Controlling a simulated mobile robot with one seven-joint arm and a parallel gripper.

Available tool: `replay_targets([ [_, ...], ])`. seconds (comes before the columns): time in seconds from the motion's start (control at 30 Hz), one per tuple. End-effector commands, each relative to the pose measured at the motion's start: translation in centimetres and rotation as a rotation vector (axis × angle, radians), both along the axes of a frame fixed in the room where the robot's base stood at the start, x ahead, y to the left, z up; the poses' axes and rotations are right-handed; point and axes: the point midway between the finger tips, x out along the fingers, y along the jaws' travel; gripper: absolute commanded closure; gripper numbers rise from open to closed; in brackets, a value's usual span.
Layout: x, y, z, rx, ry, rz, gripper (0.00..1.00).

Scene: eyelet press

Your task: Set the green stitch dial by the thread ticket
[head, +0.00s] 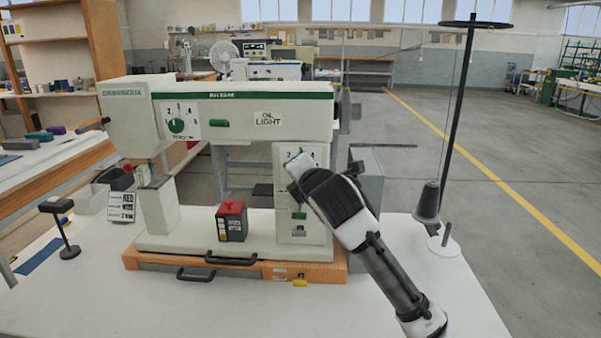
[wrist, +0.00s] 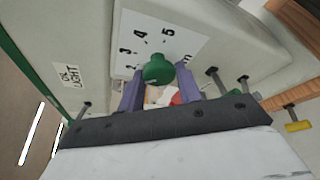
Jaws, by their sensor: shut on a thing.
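A green dial (wrist: 158,70) stands on a white number plate (wrist: 160,32) on the machine's right column. The plate shows 3, 4 and 5, with other marks partly covered. My gripper (wrist: 160,78) has its two purple fingers on either side of the dial, shut on it. In the head view my gripper (head: 298,166) hides this dial and part of its plate. Another green dial (head: 177,125) is on the upper left of the machine (head: 235,130). A white card with dark print (head: 121,207), perhaps the thread ticket, stands left of the machine; its full text is unreadable.
A dark box with a red top (head: 231,222) stands on the machine bed. A grey thread cone (head: 428,203) and a tall black stand (head: 461,110) are at the right. A small black stand (head: 67,230) is at the left. The white tabletop in front is clear.

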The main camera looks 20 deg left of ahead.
Motion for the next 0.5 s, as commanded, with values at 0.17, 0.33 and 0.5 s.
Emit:
replay_targets([
  [0.17, -0.01, 0.02, 0.06, -0.100, -0.027, 0.000, 0.89],
  [0.33, -0.01, 0.05, -0.05, -0.158, -0.042, 0.000, 0.89],
  [0.5, -0.02, 0.07, -0.05, -0.185, -0.051, 0.001, 0.89],
])
